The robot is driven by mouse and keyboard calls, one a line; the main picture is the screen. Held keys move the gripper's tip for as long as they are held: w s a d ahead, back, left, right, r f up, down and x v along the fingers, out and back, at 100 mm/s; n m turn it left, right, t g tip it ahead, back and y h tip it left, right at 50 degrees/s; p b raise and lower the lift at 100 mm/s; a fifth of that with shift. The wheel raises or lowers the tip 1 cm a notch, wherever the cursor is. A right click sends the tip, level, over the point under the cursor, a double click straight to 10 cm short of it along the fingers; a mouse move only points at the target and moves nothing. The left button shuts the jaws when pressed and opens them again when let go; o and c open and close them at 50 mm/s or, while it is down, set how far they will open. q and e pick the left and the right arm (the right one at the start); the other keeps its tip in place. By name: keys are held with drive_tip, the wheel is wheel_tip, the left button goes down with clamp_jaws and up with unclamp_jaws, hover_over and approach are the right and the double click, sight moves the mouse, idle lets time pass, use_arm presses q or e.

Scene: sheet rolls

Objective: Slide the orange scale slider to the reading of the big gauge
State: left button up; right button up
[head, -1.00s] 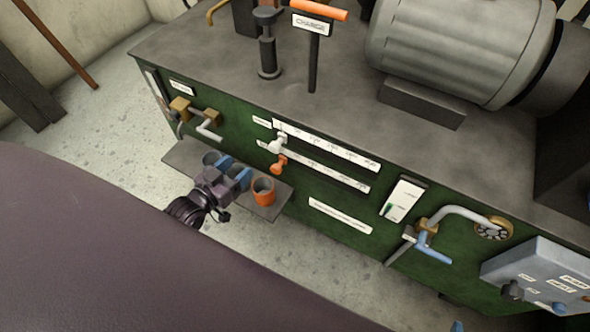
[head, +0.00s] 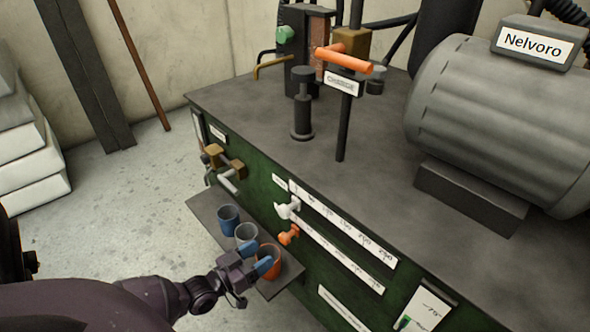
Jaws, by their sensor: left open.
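The orange slider (head: 289,235) sits at the left end of the lower white scale strip (head: 340,258) on the green machine front. A white slider (head: 287,209) sits just above it, at the left end of the upper strip (head: 345,229). I see no big gauge in this view. My right gripper is not in view.
A small shelf (head: 207,206) holds a blue cup (head: 228,219), a grey cup (head: 245,237) and an orange cup (head: 273,271). An orange T-handle (head: 343,60) and a large grey motor (head: 480,120) stand on the bench top.

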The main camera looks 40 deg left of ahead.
sight(281, 240)
use_arm(q)
drive_tip(key=w, duration=0.3)
drive_tip(key=w+b, duration=0.1)
drive_tip(key=w, duration=0.2)
drive_tip(key=w+d, duration=0.1)
drive_tip(key=w, duration=0.1)
drive_tip(key=shift+w+f+b, duration=0.15)
drive_tip(key=shift+w+b, duration=0.15)
drive_tip(key=shift+w, duration=0.1)
drive_tip(key=shift+w+d, duration=0.1)
drive_tip(key=shift+w, duration=0.6)
